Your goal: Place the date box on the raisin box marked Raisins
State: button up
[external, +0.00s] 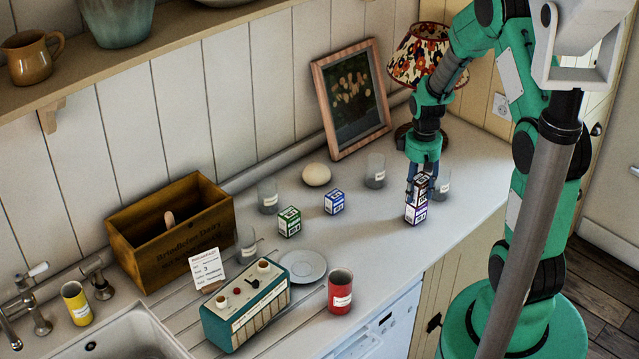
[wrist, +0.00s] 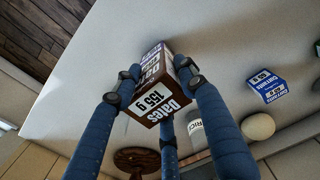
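The dark brown date box (wrist: 160,104), labelled Dates 155 g, is between the blue fingers of my gripper (wrist: 158,82), which are shut on it. In the external view the date box (external: 420,186) is upright at the lower end of my gripper (external: 421,178). Directly below it, a white and purple box (external: 415,213) stands on the counter, likely the raisin box; its label is too small to read. The two line up closely, and I cannot tell whether they touch. In the wrist view a purple part (wrist: 153,54) shows behind the date box.
A glass jar (external: 443,186) stands close to the right of the stack, another jar (external: 375,172) behind. A blue box (external: 334,202), green box (external: 289,222) and pale round object (external: 316,175) are to the left. A red canister (external: 341,292) is near the front edge.

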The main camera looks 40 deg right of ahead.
jog(key=o, duration=0.3)
jog(key=shift+o, duration=0.2)
notch_tip(320, 180, up, 12)
jog(key=shift+f, duration=0.1)
jog(key=shift+r, duration=0.25)
dwell(0.8)
